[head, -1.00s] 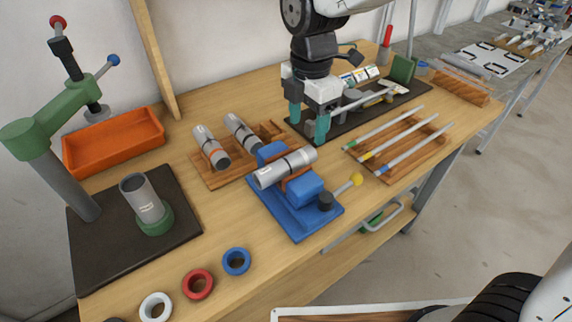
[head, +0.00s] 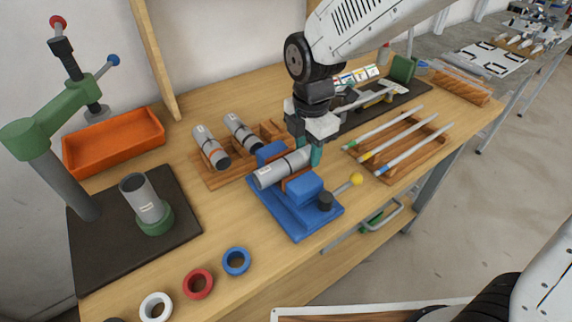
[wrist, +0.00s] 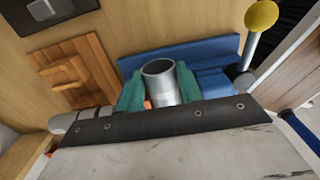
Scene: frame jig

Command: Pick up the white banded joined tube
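A grey metal tube with a white label and a dark band around its middle (head: 270,174) lies in the blue jig (head: 293,220). Its open round end (wrist: 159,68) faces up in the wrist view. My gripper (head: 308,155) is over the right end of this tube, and its teal fingers stand on either side of it in the wrist view (wrist: 160,88). The fingers look open, with little room beside the tube; contact cannot be made out. I cannot tell whether any band on this tube is white.
The jig's yellow-knobbed lever (head: 356,180) stands to the right. White, red and blue rings (head: 236,261) lie at the front.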

